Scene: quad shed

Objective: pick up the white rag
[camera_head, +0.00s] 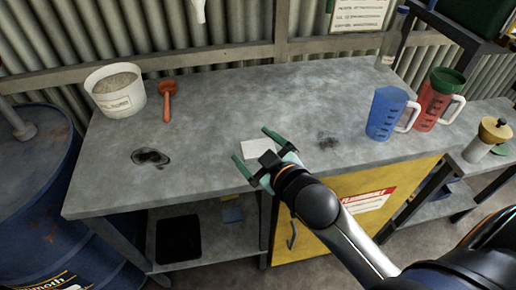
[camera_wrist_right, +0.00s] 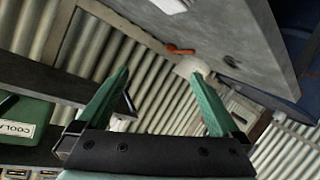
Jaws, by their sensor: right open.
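The white rag (camera_head: 260,147) lies flat on the grey workbench near its front edge, partly hidden behind my right gripper. In the right wrist view, a white patch that looks like the rag (camera_wrist_right: 168,5) shows at the top edge on the bench. My right gripper (camera_head: 251,145) is open, with its green fingers on either side of the rag in the head view. Its fingers (camera_wrist_right: 160,75) are spread with nothing between them in the wrist view. I cannot tell its exact height above the bench. My left gripper is not in view.
A blue drum (camera_head: 35,190) is beside the bench. The bench's middle is mostly clear.

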